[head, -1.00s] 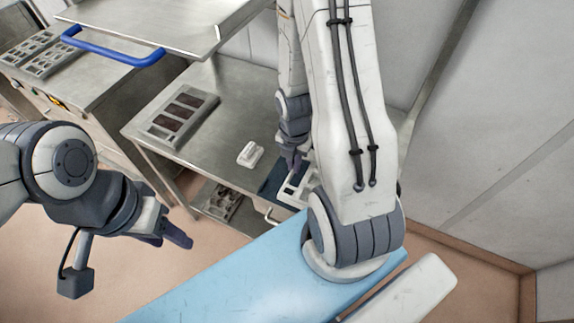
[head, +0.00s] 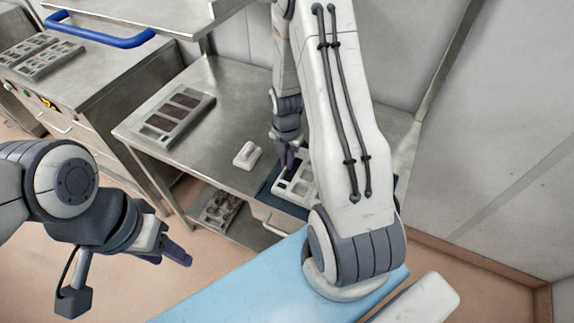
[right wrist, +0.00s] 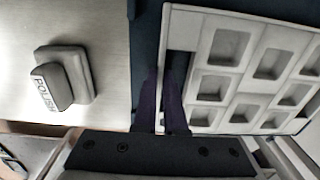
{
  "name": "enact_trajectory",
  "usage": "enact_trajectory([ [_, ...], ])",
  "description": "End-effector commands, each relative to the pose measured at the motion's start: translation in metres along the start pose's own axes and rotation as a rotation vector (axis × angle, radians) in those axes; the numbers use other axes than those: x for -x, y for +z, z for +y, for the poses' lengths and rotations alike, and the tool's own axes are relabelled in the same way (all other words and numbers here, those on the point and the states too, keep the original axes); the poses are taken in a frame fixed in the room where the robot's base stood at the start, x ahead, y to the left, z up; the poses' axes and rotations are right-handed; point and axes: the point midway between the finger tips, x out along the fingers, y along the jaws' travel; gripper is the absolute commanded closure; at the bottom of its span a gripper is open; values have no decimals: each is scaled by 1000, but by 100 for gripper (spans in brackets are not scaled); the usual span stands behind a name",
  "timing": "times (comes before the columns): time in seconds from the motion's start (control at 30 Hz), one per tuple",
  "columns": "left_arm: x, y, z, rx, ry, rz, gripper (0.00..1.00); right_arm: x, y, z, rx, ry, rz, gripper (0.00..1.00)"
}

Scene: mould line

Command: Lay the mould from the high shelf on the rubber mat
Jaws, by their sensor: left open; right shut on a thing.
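A pale mould (head: 291,189) with several square pockets lies over the dark blue rubber mat (head: 284,205), partly hidden behind my right arm in the head view. In the right wrist view the mould (right wrist: 232,82) fills the right side, and a strip of the mat (right wrist: 147,40) shows to its left. My right gripper (head: 287,168) is shut on the mould's near left edge; its dark fingers show in the right wrist view (right wrist: 172,95). I cannot tell whether the mould touches the mat. My left gripper (head: 178,254) is open and empty, out over the floor.
A white block marked POLISH (right wrist: 62,80) sits left of the mat; it also shows in the head view (head: 247,154). A mould with brown-filled pockets (head: 176,113) lies further left on the steel table (head: 215,135).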

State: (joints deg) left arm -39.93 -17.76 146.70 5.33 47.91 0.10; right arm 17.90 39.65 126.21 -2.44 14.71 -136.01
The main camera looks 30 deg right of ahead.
Motion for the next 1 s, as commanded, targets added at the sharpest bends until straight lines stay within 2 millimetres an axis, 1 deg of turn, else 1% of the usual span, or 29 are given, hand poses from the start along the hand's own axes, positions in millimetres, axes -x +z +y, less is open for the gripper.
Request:
enact_trajectory([
  [0.13,2,0,0,0,0,1,50,2,0,0,0,0,0,100],
  [0.27,0,0,0,0,0,1,50,-1,0,0,0,0,0,100],
  [0.3,1,0,0,0,0,1,50,0,0,0,0,0,-1,80],
  [0.33,1,0,0,0,0,1,50,0,0,0,0,0,-1,69],
  [0.37,1,0,0,0,0,1,50,0,0,0,0,0,-1,62],
  [0.63,1,0,0,0,0,1,50,0,0,0,0,0,0,62],
  [0.77,1,0,0,0,0,1,50,5,0,0,0,1,-2,62],
  [0.87,-1,0,0,0,0,1,50,17,1,1,0,3,-4,62],
  [1.0,-6,0,0,-1,0,0,50,44,2,1,0,6,-7,62],
])
